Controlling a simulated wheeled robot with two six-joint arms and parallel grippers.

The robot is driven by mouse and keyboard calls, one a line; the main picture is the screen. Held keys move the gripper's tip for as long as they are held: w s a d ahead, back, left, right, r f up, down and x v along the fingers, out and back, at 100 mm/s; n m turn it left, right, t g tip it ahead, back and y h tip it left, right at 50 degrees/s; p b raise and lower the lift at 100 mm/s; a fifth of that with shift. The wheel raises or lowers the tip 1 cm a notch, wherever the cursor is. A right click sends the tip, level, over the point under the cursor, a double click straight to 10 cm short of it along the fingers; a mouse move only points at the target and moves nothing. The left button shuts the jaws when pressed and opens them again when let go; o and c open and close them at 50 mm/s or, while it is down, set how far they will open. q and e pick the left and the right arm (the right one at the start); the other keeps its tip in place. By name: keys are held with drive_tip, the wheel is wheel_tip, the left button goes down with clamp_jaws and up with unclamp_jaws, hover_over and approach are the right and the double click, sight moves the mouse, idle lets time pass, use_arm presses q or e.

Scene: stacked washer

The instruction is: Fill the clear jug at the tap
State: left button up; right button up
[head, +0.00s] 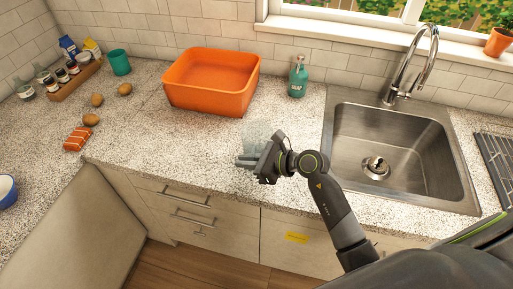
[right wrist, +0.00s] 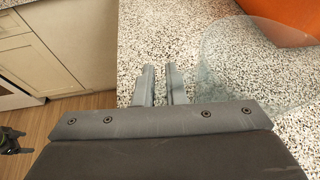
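The clear jug (head: 257,130) is faint and see-through on the speckled counter, in front of the orange basin. Its round glass body fills the upper right of the right wrist view (right wrist: 235,62). My right gripper (head: 240,161) is at the jug's near side, with its fingers pointing left. In the right wrist view its fingers (right wrist: 160,82) are close together with a narrow gap, beside the glass; they seem shut on the jug's handle, which is hard to make out. The tap (head: 427,50) arches over the steel sink (head: 400,150) on the right.
The orange basin (head: 212,82) and a teal soap bottle (head: 298,77) stand behind the jug. A dark rack (head: 496,160) lies right of the sink. A teal cup (head: 119,62), a spice box (head: 76,80) and several potatoes are at the left. Counter between is clear.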

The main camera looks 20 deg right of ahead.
clamp_jaws()
wheel_tip(320, 180, up, 10)
drive_tip(key=b, duration=0.1)
drive_tip(key=shift+b, duration=0.35)
